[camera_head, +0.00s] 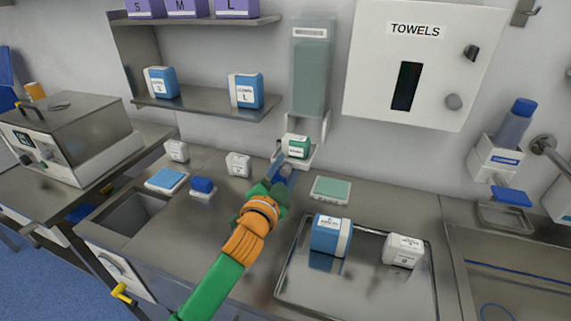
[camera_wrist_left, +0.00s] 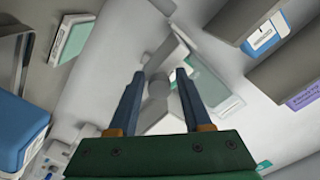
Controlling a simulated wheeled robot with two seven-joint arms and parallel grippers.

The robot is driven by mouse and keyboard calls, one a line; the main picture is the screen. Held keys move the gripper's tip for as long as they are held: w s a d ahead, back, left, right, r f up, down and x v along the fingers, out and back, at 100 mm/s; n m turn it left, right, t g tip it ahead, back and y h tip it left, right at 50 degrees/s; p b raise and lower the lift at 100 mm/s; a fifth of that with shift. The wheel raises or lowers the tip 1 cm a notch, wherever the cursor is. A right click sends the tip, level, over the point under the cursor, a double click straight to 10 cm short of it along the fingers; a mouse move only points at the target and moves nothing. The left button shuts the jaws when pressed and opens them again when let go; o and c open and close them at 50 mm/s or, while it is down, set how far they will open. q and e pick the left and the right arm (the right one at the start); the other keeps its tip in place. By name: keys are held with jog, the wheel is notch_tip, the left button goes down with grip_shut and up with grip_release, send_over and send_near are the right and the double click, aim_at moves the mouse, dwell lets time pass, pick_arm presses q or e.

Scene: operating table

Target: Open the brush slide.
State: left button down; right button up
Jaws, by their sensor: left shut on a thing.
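The brush slide (camera_head: 311,75) is a tall, see-through greenish dispenser on the wall, with a white lower part. A white and green packet (camera_head: 297,147) sits at its lower end. My left gripper (camera_head: 284,169) reaches up to the lower front of the dispenser. The fingers partly hide the dispenser's lower part in the head view. My right gripper is not in view.
A steel tray (camera_head: 290,282) on the counter holds a blue box (camera_head: 331,235) and a white box (camera_head: 403,251). A pale green pack (camera_head: 331,190) lies right of my gripper. The towel cabinet (camera_head: 425,62) hangs to the right. A shelf (camera_head: 205,106) with blue boxes is at left.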

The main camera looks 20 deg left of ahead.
pick_arm(q)
jog(key=shift+s+r, duration=0.15)
jog(key=shift+s, duration=0.3)
jog(key=shift+w+f, duration=0.2)
jog(key=shift+w, duration=0.35)
jog(key=c, duration=0.6)
grip_release()
jog(key=shift+w+d+f, duration=0.1)
jog(key=shift+w, duration=0.2)
jog(key=shift+s, duration=0.2)
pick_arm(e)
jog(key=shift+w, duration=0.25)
pick_arm(q)
jog(key=shift+s, duration=0.1)
jog(key=s+b, duration=0.1)
jog(key=s, duration=0.5)
jog(key=shift+s, duration=0.55)
jog(key=shift+w, duration=0.1)
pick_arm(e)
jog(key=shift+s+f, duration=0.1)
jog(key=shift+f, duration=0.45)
